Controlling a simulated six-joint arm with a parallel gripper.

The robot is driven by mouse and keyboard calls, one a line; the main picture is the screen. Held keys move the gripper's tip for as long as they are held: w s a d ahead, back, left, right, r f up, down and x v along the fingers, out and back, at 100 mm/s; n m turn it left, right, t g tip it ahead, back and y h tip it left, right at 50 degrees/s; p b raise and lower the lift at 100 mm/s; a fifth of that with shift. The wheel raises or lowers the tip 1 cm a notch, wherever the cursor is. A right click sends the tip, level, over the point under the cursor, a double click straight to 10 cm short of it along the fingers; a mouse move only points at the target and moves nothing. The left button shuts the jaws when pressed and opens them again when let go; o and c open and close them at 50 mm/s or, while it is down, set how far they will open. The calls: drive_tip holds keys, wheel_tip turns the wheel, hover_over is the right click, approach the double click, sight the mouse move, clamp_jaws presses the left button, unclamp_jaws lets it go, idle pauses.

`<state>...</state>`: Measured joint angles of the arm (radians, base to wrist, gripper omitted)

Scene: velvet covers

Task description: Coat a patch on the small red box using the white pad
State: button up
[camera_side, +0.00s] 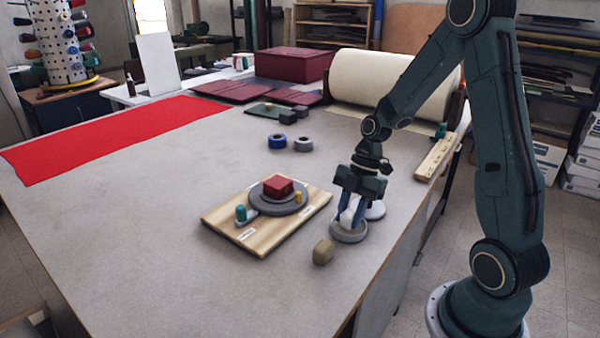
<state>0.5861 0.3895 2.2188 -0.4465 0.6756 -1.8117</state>
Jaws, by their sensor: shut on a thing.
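The small red box (277,187) sits on a round grey disc (262,205), which rests on a wooden board (268,240). My gripper (350,222) points down to the right of the board, shut on the white pad (348,215). The pad is low over or in a round grey dish (345,238); I cannot tell whether it touches the bottom. The fingers partly hide the pad.
A teal-topped peg (241,213) and a yellow peg (298,197) stand by the disc. A second pale dish (376,211) is just behind my gripper. A brownish block (323,252) lies in front. The table's left front is clear.

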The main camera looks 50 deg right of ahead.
sight(344, 211)
idle(0.4)
drive_tip(key=shift+r, duration=3.45)
drive_tip(key=shift+w+a+f+m+t, duration=0.35)
drive_tip(key=shift+w+m, duration=0.2)
drive_tip(key=shift+m, duration=0.25)
drive_tip(key=w+a+m, duration=0.1)
drive_tip(key=m, duration=0.1)
drive_tip(key=w+a+f+m+t+h, duration=0.1)
drive_tip(key=w+m, duration=0.1)
drive_tip(key=m, duration=0.1)
drive_tip(key=w+a+m+t, duration=0.1)
drive_tip(key=w+a+m, duration=0.1)
drive_tip(key=shift+w+f+m+h, duration=0.2)
drive_tip(key=shift+f+m+h, duration=0.1)
drive_tip(key=shift+f+h, duration=0.1)
drive_tip(key=w+m, duration=0.1)
drive_tip(key=w+a+m+t+h, duration=0.1)
drive_tip(key=a+m, duration=0.1)
drive_tip(key=m, duration=0.1)
drive_tip(key=shift+w+a+f, duration=0.2)
drive_tip(key=shift+w, duration=0.2)
drive_tip(key=shift+w+a+r+m+h, duration=0.1)
drive_tip(key=shift+w+a+m+h, duration=0.45)
drive_tip(key=shift+m, duration=0.4)
drive_tip(key=shift+w+a+m+h, duration=0.35)
drive_tip(key=shift+w+a+m, duration=0.2)
drive_tip(key=shift+m, duration=0.4)
drive_tip(key=shift+t, duration=0.25)
